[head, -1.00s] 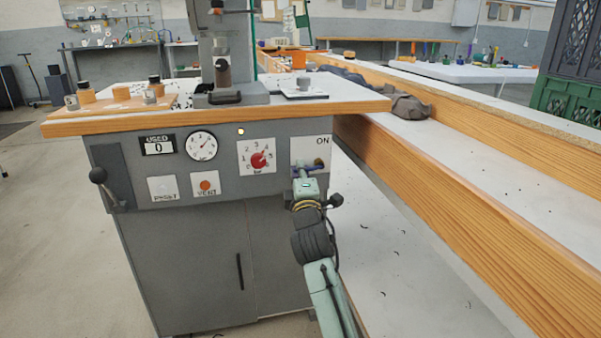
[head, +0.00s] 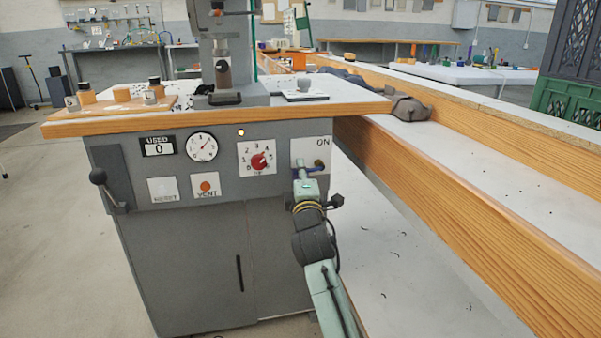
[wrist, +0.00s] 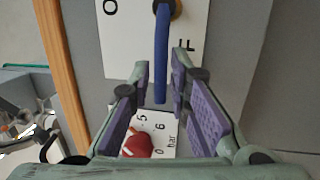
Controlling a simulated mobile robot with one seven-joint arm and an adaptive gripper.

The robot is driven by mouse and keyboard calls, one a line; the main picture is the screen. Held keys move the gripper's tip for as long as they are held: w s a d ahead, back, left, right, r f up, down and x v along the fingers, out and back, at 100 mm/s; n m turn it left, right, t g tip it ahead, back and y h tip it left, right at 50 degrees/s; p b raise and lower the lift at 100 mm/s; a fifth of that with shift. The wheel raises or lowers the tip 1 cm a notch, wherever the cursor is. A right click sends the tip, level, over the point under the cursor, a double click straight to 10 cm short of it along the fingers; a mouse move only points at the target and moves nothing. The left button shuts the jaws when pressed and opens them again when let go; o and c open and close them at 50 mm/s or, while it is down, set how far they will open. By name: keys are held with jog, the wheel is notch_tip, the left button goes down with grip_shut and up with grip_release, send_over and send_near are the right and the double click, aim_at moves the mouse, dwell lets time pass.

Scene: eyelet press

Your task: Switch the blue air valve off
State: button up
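The blue air valve lever (wrist: 161,55) shows in the wrist view, running from a brass hub (wrist: 172,8) on a white plate. In the head view the brass hub (head: 319,163) sits under the word ON, and the blue lever lies roughly level, reaching left from it, mostly hidden by my gripper (head: 304,172). In the wrist view my gripper (wrist: 161,75) is open, one purple-padded finger on each side of the lever's free end. Gaps show between the lever and both pads. An F shows beside the right finger; the rest of that label is hidden.
The red pressure knob (wrist: 137,143) lies close below the fingers in the wrist view, left of the valve in the head view (head: 259,161). The wooden tabletop edge (head: 220,121) overhangs the panel. A wooden bench rail (head: 450,215) runs close along the right.

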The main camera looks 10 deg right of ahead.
notch_tip(320, 180, up, 10)
jog(key=shift+f, duration=0.1)
dwell(0.5)
